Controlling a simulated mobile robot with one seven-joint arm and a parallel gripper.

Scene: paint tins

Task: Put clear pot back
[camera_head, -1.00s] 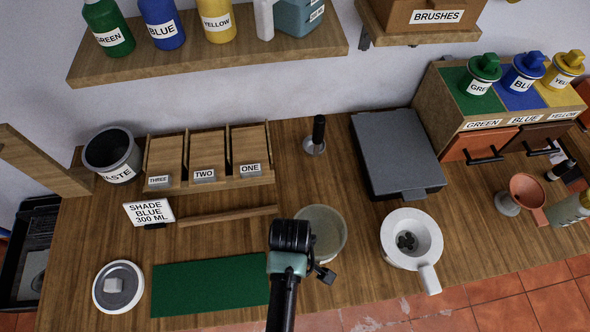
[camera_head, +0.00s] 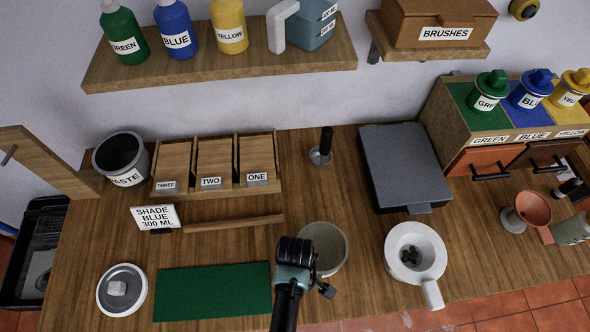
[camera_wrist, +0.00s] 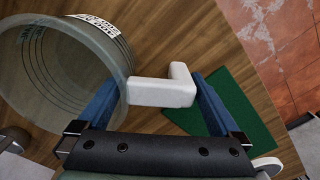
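The clear pot (camera_head: 333,240) stands on the workbench right of the green mat, partly hidden by my wrist in the head view. In the wrist view the see-through pot (camera_wrist: 50,62) fills the upper left, with dark lines and a label on its wall. Its white L-shaped handle (camera_wrist: 163,91) points right. My gripper (camera_wrist: 163,82) is at the handle, its blue fingers spread on either side of it, with bench visible in the gap. In the head view my fingers are hidden by the wrist.
A white pot (camera_head: 416,246) with dark lumps inside stands to the right. A green mat (camera_head: 212,292) and a round lid (camera_head: 122,290) lie to the left. A wooden bar (camera_head: 233,224) and a shade sign (camera_head: 156,217) are behind. A grey flat box (camera_head: 400,165) stands further back.

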